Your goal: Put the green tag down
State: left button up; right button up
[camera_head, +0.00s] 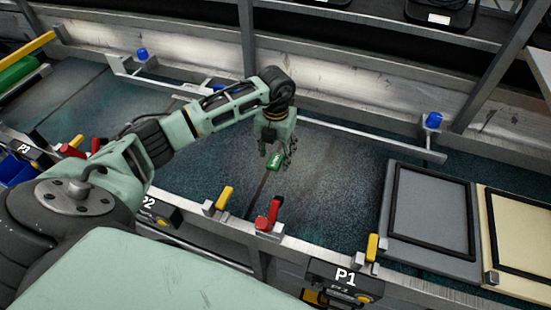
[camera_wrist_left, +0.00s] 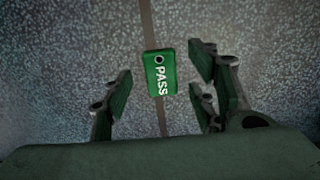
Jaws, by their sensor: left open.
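The green tag (camera_head: 274,161) shows at my left gripper's fingers in the head view, over the dark speckled bench surface. In the left wrist view the green tag (camera_wrist_left: 160,73) has white letters reading PASS and a dark hole at one end. It lies between the spread fingers of my left gripper (camera_wrist_left: 163,95), with gaps on both sides. My left gripper (camera_head: 277,155) points down and is open. I cannot tell exactly whether the tag rests flat on the surface. My right gripper is not in view.
Yellow (camera_head: 224,198) and red (camera_head: 268,215) levers stand along the front rail. A grey framed panel (camera_head: 398,235) and a cream panel (camera_head: 486,225) lie at the right. A metal bar with blue knobs (camera_head: 432,120) runs behind. The bench (camera_head: 335,185) right of the gripper is clear.

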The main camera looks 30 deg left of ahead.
pick_arm(q)
jog(key=shift+f, duration=0.7)
jog(key=shift+c, duration=0.5)
jog(key=c, duration=1)
jog(key=shift+r, duration=0.1)
